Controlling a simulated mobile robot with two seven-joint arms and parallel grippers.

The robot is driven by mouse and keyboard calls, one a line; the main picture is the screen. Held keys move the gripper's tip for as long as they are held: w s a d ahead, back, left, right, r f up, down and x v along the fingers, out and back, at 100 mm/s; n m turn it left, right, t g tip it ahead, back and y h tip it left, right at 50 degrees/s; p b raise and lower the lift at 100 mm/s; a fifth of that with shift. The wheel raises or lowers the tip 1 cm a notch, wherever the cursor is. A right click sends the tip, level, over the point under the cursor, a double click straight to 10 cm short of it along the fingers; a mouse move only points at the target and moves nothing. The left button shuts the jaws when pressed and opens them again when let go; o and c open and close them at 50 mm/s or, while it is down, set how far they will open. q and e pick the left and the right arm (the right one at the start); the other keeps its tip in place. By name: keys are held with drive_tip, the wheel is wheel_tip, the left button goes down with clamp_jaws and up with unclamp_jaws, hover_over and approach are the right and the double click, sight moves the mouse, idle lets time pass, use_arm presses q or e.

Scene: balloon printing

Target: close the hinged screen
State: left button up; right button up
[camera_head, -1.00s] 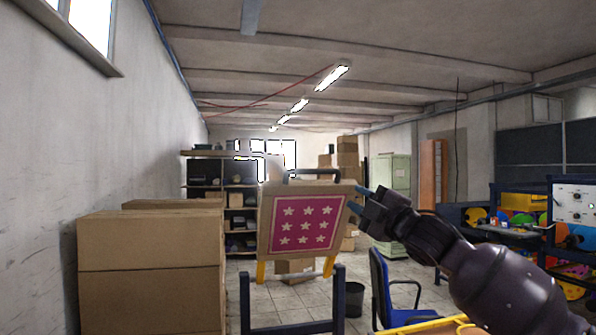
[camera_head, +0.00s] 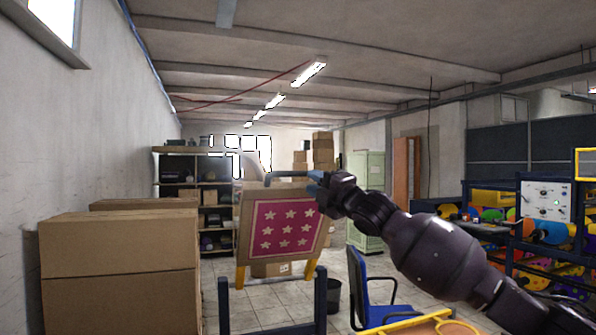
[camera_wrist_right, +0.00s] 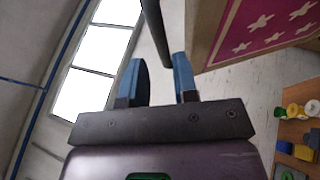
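The hinged screen (camera_head: 284,229) stands raised and slightly tilted, a wooden frame around a magenta panel with pale stars. A dark bar handle (camera_head: 288,175) runs along its top edge. My right gripper (camera_head: 314,184) is at the right end of this handle, by the screen's upper right corner. In the right wrist view my right gripper (camera_wrist_right: 160,77) has its two blue fingers apart. The handle (camera_wrist_right: 154,32) reaches down toward the gap between the fingertips; I cannot tell whether they touch. The screen (camera_wrist_right: 245,30) is at the upper right there. My left gripper is not in view.
Yellow supports (camera_head: 309,272) show under the screen, above a dark blue frame (camera_head: 224,305). Stacked cardboard boxes (camera_head: 120,270) stand at the left. A blue chair (camera_head: 358,285) and a yellow-edged tray (camera_head: 405,322) are below my right arm. A control box (camera_head: 546,201) is at the right.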

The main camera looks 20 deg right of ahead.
sight(301, 175)
drive_tip(key=p+x, duration=0.2)
drive_tip(key=x, duration=0.4)
drive_tip(key=shift+w+a, duration=0.1)
drive_tip(key=shift+w, duration=0.1)
clamp_jaws()
